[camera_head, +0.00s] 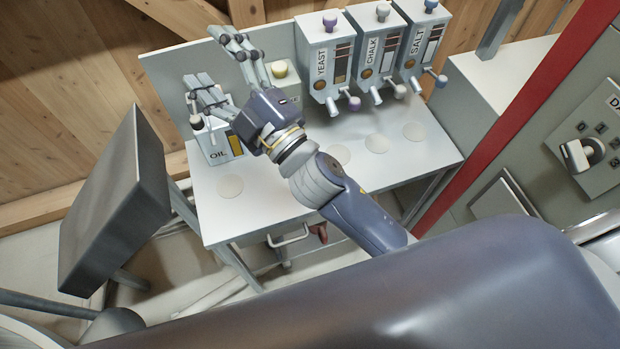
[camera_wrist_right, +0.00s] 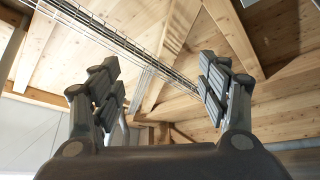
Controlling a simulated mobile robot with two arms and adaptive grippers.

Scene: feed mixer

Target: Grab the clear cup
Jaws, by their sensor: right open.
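I cannot make out a clear cup in either view; part of the table behind my right arm is hidden. My right gripper (camera_head: 205,58) is above the back left of the white table (camera_head: 265,205), over the OIL container (camera_head: 217,145), and partly hides it. Its fingers are spread wide. In the right wrist view the open gripper (camera_wrist_right: 160,85) has nothing between its fingers, only the wooden roof and a cable tray (camera_wrist_right: 110,35) beyond. My left gripper is not in view.
YEAST (camera_head: 325,65), CHALK (camera_head: 378,55) and SALT (camera_head: 420,45) dispensers stand along the table's back. Several pale round marks (camera_head: 414,131) lie on the tabletop. A dark slab (camera_head: 110,205) stands left of the table. A red post (camera_head: 520,110) and grey panel are at right.

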